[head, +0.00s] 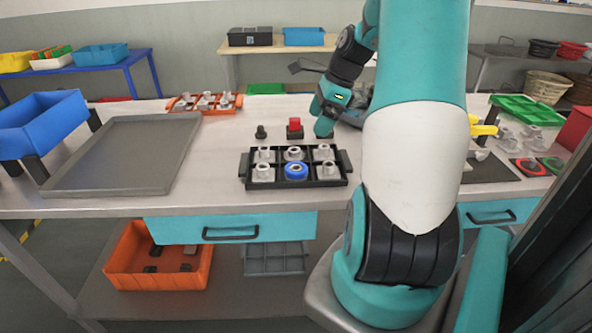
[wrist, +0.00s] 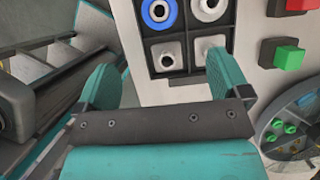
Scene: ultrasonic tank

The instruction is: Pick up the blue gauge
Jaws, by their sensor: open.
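The blue gauge (head: 295,171) is a blue ring with a pale centre. It sits in the front middle compartment of a black tray (head: 325,184), among several grey metal parts. In the wrist view the blue gauge (wrist: 158,12) is at the top edge, partly cut off, beyond my fingertips. My gripper (head: 324,122) is above the bench behind the tray's right part, apart from the gauge. In the wrist view my gripper (wrist: 160,72) has its two teal fingers wide apart, with nothing held between them. A grey fitting (wrist: 167,55) shows in the gap, in its tray compartment.
A red button block (head: 295,128) and a small black knob (head: 261,132) stand behind the tray. A large grey tray (head: 125,155) lies at left beside a blue bin (head: 40,125). An orange rack (head: 205,104) is at the back.

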